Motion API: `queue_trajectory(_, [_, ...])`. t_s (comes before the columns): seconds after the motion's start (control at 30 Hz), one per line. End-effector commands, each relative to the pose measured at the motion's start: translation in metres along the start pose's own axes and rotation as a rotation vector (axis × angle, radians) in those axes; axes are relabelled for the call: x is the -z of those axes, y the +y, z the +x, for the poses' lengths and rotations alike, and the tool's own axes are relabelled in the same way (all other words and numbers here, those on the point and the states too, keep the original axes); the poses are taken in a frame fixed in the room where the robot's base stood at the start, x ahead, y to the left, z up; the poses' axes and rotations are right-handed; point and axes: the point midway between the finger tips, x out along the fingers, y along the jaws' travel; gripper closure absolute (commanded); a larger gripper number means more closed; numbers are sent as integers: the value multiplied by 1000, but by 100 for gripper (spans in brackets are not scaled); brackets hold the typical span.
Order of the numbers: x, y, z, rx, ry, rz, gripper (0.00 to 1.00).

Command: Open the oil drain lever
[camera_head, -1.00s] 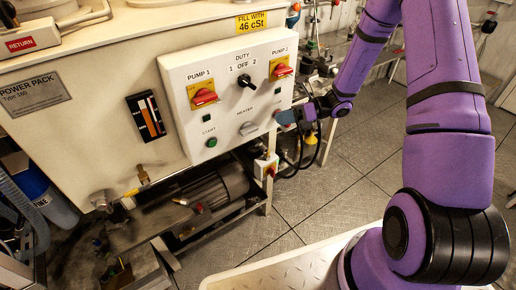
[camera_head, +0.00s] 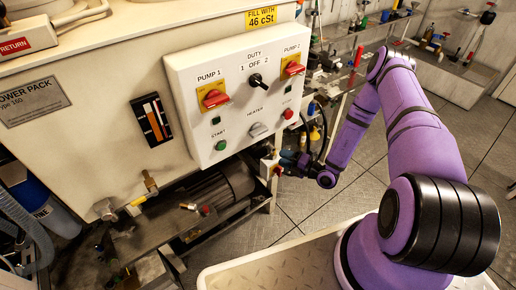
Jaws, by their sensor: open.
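The power pack tank has a drain fitting low on its front left, with a small yellow lever (camera_head: 138,203) beside a round grey pipe end (camera_head: 105,210). A brass valve (camera_head: 150,183) sits just above and to the right of it. I cannot tell for sure which of these is the oil drain lever. My gripper (camera_head: 287,162) is at the end of my purple arm, well to the right of these fittings. It is close to a small switch box with a red knob; I cannot tell whether it touches. Its jaws are small and dark here, open, with nothing seen in them.
The white control panel (camera_head: 240,90) with red pump switches juts out above. The small switch box (camera_head: 270,165) and cables hang at the tank's right corner. A motor (camera_head: 215,195) sits on the frame below. Open floor (camera_head: 310,200) lies to the right.

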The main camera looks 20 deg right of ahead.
Motion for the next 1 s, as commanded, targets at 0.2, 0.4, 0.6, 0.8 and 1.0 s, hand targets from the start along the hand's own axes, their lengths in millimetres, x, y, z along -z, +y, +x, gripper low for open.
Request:
queue_trajectory(0.2, [1, -9, 4, 4, -26, 30, 55])
queue_trajectory(0.4, [1, -8, 33, 3, -22, 27, 55])
queue_trajectory(0.6, [0, -9, 69, 4, -22, 25, 55])
queue_trajectory(0.8, [-1, -9, 94, 4, -23, 26, 55])
queue_trajectory(1.0, [-2, -9, 105, 3, -26, 27, 55])
